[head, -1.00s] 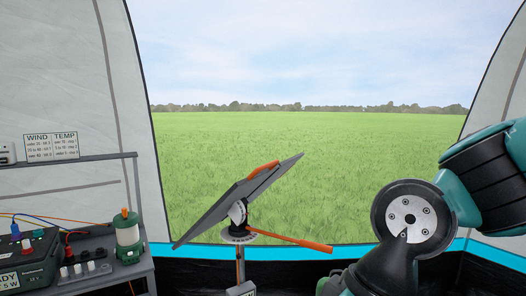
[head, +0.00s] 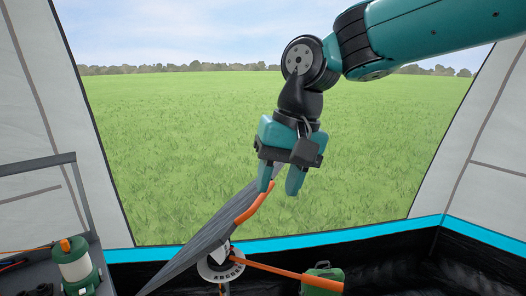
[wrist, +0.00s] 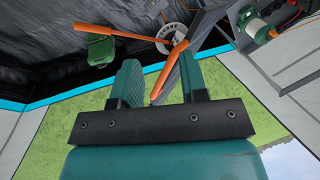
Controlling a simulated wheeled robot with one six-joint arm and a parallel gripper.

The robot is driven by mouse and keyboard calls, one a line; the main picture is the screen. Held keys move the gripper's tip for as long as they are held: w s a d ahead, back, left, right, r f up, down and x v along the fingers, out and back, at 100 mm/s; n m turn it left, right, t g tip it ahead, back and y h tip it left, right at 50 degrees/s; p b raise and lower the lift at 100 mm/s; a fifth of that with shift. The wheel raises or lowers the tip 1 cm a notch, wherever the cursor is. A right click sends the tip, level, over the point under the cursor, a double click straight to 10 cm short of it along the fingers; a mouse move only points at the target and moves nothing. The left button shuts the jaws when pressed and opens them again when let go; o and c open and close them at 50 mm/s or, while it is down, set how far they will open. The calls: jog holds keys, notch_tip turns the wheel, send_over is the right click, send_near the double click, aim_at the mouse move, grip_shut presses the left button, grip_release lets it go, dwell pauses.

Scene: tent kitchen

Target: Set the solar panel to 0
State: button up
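The solar panel (head: 190,240) is a tilted dark plate on a stand, with its upper edge to the right. An orange handle (head: 247,208) runs along its upper part. Below it is a pale round dial (head: 218,268) with marks too small to read, and an orange lever (head: 282,270) sticks out to the right. My gripper (head: 280,188) hangs at the panel's upper end, fingers pointing down and spread apart. In the wrist view the handle (wrist: 165,78) shows between the open fingers (wrist: 158,85). I cannot tell whether either finger touches it.
A green box (head: 322,278) sits on the dark floor right of the stand. A shelf (head: 35,164) with a green and white lantern (head: 75,262) stands at the left. The tent opening behind shows open grass.

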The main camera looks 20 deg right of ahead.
jog(key=w+d+r+m+h+p, duration=0.1)
jog(key=w+d+r+m+p, duration=0.3)
jog(key=w+r+m, duration=0.5)
jog(key=f+n, duration=0.1)
jog(key=f, duration=0.4)
jog(key=a+f+n+p, duration=0.1)
jog(key=f, duration=0.4)
jog(key=a+f+p, duration=0.1)
jog(key=f, duration=0.4)
jog(key=shift+w+a+f+n, duration=0.15)
jog(key=shift+w+f+n, duration=0.05)
jog(key=shift+w+n, duration=0.2)
jog(key=shift+c, duration=0.5)
grip_shut()
